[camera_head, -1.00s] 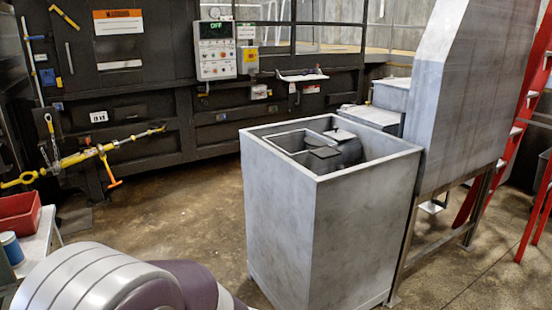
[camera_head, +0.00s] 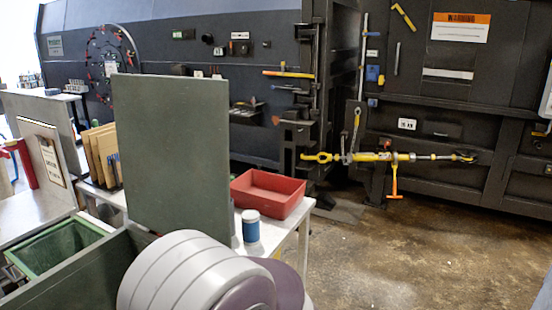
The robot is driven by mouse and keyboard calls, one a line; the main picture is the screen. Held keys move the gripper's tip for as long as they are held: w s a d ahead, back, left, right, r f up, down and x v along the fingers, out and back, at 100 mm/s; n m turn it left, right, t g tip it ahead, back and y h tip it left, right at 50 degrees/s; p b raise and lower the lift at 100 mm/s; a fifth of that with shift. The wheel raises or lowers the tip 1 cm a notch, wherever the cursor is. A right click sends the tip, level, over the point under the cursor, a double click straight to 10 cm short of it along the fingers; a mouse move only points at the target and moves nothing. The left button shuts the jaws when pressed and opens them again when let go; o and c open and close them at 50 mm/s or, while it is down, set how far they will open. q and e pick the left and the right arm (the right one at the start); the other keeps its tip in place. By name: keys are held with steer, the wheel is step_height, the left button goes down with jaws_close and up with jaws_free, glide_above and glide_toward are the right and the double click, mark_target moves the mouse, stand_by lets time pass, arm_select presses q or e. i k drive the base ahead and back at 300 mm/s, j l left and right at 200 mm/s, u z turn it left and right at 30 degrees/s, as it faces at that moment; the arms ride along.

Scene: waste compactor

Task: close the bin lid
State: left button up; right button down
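A large flat grey-green panel (camera_head: 172,150) stands upright left of centre and looks like a raised bin lid. Below it at the lower left is the edge of a dark green-grey bin (camera_head: 75,275), cut off by the picture's bottom. Whether the panel is hinged to this bin is hidden. My rounded grey arm link (camera_head: 195,275) covers part of the bin's right end and the panel's lower corner. Neither of my grippers shows.
A white table (camera_head: 290,238) behind the panel carries a red tray (camera_head: 270,193) and a blue can (camera_head: 250,226). Brown folders (camera_head: 98,150) stand left of the panel. A green open container (camera_head: 55,247) is at lower left. The floor (camera_head: 400,255) at right is clear.

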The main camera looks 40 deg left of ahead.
mark_target(172, 133)
steer(key=i+u, duration=0.15)
steer(key=i, duration=0.65)
steer(key=i+u, duration=0.15)
steer(key=i, duration=0.65)
steer(key=i+l+u, duration=0.15)
steer(key=i, duration=0.65)
